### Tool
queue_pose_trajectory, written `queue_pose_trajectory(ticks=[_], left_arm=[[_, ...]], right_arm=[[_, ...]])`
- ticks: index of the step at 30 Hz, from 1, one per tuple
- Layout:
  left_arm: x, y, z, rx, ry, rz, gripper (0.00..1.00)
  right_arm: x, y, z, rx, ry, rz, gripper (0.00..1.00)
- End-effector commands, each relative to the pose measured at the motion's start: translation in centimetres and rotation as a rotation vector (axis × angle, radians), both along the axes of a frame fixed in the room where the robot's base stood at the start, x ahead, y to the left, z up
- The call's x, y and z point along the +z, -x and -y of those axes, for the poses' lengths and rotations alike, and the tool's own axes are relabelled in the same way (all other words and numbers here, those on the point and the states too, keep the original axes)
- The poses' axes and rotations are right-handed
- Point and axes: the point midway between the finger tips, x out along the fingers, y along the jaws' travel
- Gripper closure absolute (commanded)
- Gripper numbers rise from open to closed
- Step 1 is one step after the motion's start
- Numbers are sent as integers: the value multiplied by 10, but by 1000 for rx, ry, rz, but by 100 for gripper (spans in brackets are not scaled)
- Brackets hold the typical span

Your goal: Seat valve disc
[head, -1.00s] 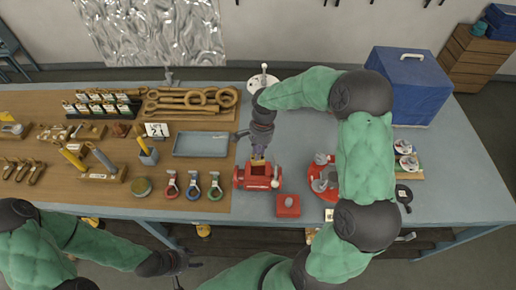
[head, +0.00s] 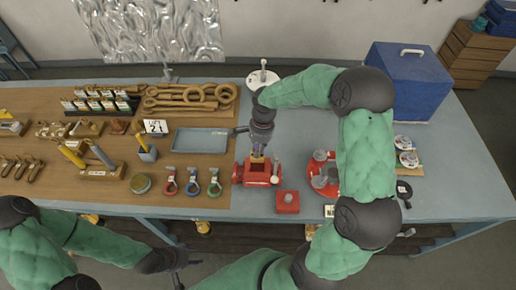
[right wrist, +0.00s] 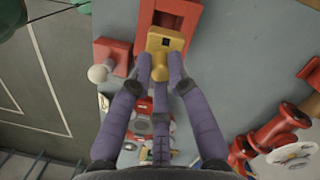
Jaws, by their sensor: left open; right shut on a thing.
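The red valve body (head: 246,174) stands on the grey table near its front edge. My right gripper (head: 258,154) points down at it from above. It is shut on the brass valve disc (right wrist: 167,45), which shows between the purple fingers (right wrist: 160,78) in the right wrist view. The disc is over or partly in the valve body's rectangular opening (right wrist: 171,8); I cannot tell how deep it sits. My left gripper (head: 182,268) is open and empty, low in front of the table.
A small red block with a grey knob (head: 287,203) lies right of the valve body. A red flanged part (head: 323,180) stands further right, near my right arm. A grey tray (head: 199,141) and ring-topped pieces (head: 192,184) are on the left. A blue case (head: 408,80) stands at the back right.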

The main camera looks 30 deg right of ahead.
Motion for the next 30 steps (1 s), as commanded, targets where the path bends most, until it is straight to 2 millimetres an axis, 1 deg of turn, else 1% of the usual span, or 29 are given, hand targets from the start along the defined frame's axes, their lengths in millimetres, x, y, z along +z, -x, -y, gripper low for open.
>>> queue_pose_trajectory(ticks=[1,15,20,30], left_arm=[[-6,0,0,0,0,0,47],[-35,0,0,0,0,0,47],[-38,0,0,0,0,0,47],[-38,0,0,0,0,0,47]], right_arm=[[-6,0,0,0,0,1,100],[-45,0,0,0,0,0,100],[-50,0,0,0,0,1,100],[-49,0,0,0,0,1,100]])
